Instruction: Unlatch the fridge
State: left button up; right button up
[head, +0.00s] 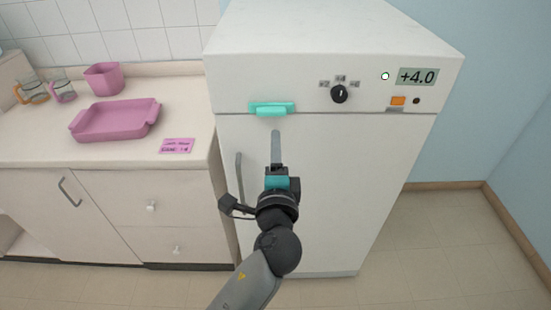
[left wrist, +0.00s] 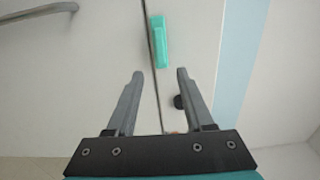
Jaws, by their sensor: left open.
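The fridge (head: 330,190) is a white cabinet with a control panel along its top front. A teal latch (head: 271,108) sits across the seam between the panel and the door, near the left side. The latch also shows in the left wrist view (left wrist: 158,42), ahead of the fingertips. My left gripper (head: 275,133) is in front of the door, just below the latch in the head view. In the left wrist view its two fingers (left wrist: 159,73) are apart with nothing between them, and they look clear of the latch. My right gripper is not in view.
A grey door handle (head: 239,180) runs vertically on the door's left edge. The panel holds a black dial (head: 339,94) and a +4.0 display (head: 417,76). Floor at right is clear.

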pick_arm(q)
jog(key=shift+s, duration=1.3)
jog(key=s+a+f+n+g+b, duration=0.1)
jog(key=s+a+f+g, duration=0.15)
jog(key=f, duration=0.95)
jog(key=s+a+f+n+g+b, duration=0.15)
jog(key=s+f+g, duration=0.25)
jog(key=f, duration=0.8)
jog(key=s+a+f+n+g+b, duration=0.1)
jog(key=s+a+f+n+g, duration=0.15)
jog(key=f, duration=1.05)
jog(key=s+a+f+n+g, duration=0.2)
jog(key=s+f, duration=0.5)
jog(key=s, duration=0.4)
jog(key=s+a+f+n+g+b, duration=0.1)
jog(key=s+a+f+n+g, duration=0.2)
jog(key=s, duration=0.8)
jog(key=s+a+f+n+g+b, duration=0.1)
jog(key=s+a+f+n+g, duration=0.2)
jog(key=s+a+f+n, duration=0.2)
jog(key=s+a+f, duration=0.3)
jog(key=s+f, duration=0.3)
jog(key=shift+f+n, duration=0.2)
jog(key=shift+n, duration=0.2)
jog(key=shift+c, duration=0.2)
